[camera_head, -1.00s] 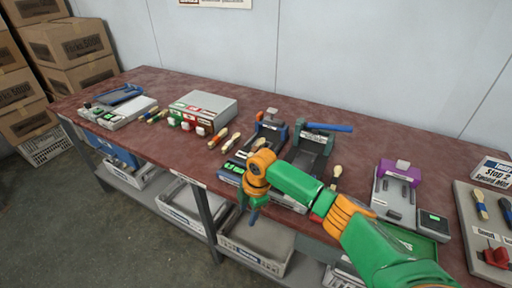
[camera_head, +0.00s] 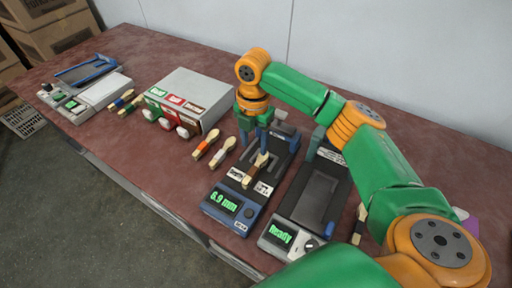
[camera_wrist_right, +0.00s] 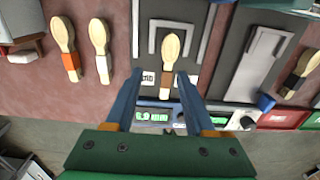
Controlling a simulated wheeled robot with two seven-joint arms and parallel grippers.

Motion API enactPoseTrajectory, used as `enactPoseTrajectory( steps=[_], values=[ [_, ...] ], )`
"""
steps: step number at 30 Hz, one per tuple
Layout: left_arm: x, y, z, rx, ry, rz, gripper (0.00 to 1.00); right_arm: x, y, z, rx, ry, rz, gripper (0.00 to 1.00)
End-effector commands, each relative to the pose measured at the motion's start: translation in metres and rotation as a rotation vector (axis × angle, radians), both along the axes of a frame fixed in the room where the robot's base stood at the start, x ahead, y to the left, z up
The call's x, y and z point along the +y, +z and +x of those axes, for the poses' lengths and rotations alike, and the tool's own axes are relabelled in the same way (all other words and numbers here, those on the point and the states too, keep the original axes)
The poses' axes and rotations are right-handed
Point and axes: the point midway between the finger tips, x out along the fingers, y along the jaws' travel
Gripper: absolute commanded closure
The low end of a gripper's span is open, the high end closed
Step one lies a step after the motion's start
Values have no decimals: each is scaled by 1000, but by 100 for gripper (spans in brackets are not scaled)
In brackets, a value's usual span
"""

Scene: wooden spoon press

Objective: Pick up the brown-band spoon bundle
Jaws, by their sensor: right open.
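A spoon bundle with a brown band (camera_head: 257,168) lies on the blue-edged measuring device (camera_head: 223,202), whose display reads 6.9 mm. The same bundle (camera_wrist_right: 170,46) shows in the wrist view, bowl pointing away from my gripper, its band near the handle end. My right gripper (camera_head: 257,142) points down over this device. In the wrist view its open fingers (camera_wrist_right: 158,92) stand either side of the bundle's handle end, with nothing held; contact cannot be told. My left gripper is not in view.
An orange-band spoon (camera_head: 206,145) and a white-band spoon (camera_head: 223,152) lie left of the device. A press reading Ready (camera_head: 281,236) stands to its right, with a dark-band spoon (camera_head: 360,222) beyond. A grey box with coloured labels (camera_head: 196,92) stands at left.

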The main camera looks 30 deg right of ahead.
Motion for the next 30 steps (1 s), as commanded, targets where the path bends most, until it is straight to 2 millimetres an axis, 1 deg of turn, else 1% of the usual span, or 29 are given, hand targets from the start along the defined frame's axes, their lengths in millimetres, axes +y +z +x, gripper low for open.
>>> enactPoseTrajectory(
  steps=[5, 7, 10, 13, 18, 20, 21, 23, 24, 30],
  values=[
    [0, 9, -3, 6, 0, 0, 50, 0, -26, -6, 6, 0, -1, 45],
    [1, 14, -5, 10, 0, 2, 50, 0, -39, -11, 6, 0, -2, 45],
    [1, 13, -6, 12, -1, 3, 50, 0, -59, -11, 4, -1, 0, 45],
    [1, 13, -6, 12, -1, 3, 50, 0, -66, -11, 0, 0, -1, 45],
    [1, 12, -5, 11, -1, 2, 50, 0, -66, -11, -1, 0, -1, 45],
    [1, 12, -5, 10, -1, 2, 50, 0, -66, -11, -1, 0, -1, 62],
    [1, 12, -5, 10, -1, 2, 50, 0, -66, -11, -1, 0, -1, 72],
    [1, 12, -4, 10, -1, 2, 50, 0, -66, -11, -1, 0, -1, 89],
    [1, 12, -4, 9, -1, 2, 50, 0, -66, -11, -1, 0, -1, 100],
    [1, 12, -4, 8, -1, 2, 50, 0, -66, -11, -1, 0, -1, 100]
  ],
)
